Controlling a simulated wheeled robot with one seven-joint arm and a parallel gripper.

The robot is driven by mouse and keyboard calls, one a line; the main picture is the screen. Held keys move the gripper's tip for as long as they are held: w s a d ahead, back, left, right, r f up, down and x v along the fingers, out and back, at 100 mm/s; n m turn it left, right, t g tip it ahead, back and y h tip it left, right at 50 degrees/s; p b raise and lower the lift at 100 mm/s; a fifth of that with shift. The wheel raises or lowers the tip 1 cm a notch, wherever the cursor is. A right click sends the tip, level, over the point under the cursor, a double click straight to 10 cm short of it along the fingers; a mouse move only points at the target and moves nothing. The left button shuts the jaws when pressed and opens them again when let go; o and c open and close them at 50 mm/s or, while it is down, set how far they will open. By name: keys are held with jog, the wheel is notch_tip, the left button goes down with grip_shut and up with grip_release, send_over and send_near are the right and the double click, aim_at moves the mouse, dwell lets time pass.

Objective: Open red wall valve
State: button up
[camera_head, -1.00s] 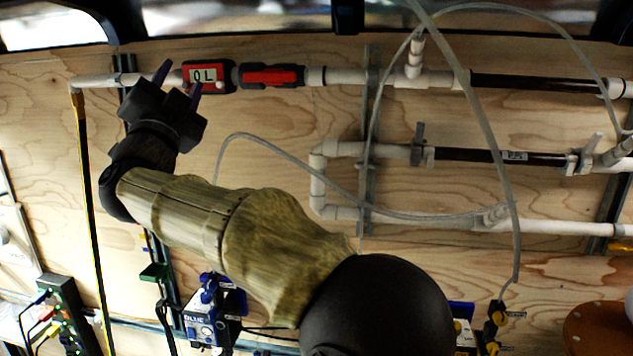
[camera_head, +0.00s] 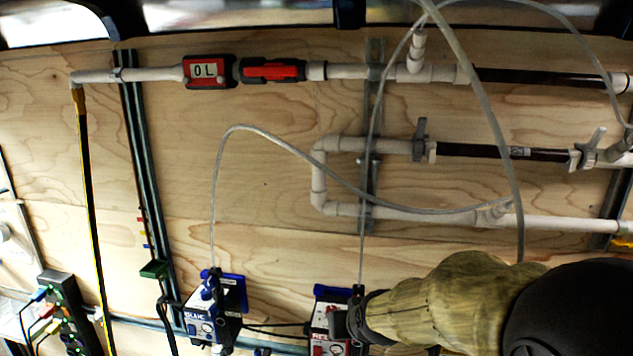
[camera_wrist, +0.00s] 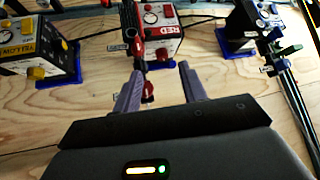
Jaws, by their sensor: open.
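The red-labelled box (camera_wrist: 165,38) stands on the wooden wall ahead of my gripper in the wrist view. A black and red fitting (camera_wrist: 131,22) is on its left side. A small red handle-like part (camera_wrist: 148,92) shows between my fingers, nearer the left one; I cannot tell whether either finger touches it. My gripper (camera_wrist: 160,69) is open, its two grey-purple fingers spread below the box. In the head view the box (camera_head: 325,312) is low in the middle, partly hidden by my wrist, and my fingers are not visible there.
A yellow-labelled box (camera_wrist: 38,60) stands left and a blue-labelled box (camera_wrist: 262,22) right in the wrist view. The blue box also shows in the head view (camera_head: 212,308). A clear hose (camera_head: 364,240) runs down to the red box. White pipes (camera_head: 400,212) cross the wall above.

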jog(key=s+d+f+g+h, duration=0.1)
jog(key=s+d+f+g, duration=0.1)
jog(key=s+d+f, duration=0.2)
jog(key=s+d+f+m+g, duration=0.1)
jog(key=s+d+f+g, duration=0.2)
jog(key=s, duration=0.7)
jog(key=shift+s+d+f+h, duration=0.35)
jog(key=shift+d+f+h, duration=0.05)
jog(key=shift+d+f, duration=0.4)
